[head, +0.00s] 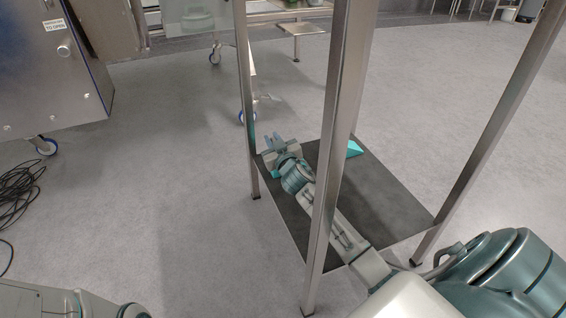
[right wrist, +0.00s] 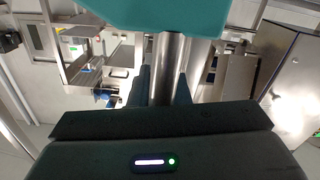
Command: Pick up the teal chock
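The teal chock (head: 354,149) lies on the dark plate inside the steel frame, partly hidden by a front post in the head view. My right gripper (head: 273,138) is over the plate's far left corner, left of the chock and apart from it. My left gripper is not in view.
Steel posts (head: 337,140) stand around the dark plate (head: 400,205), one close beside my right arm. A steel machine (head: 50,70) on casters stands at the left, with black cables (head: 18,190) on the floor below. The floor beyond the frame at right is clear.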

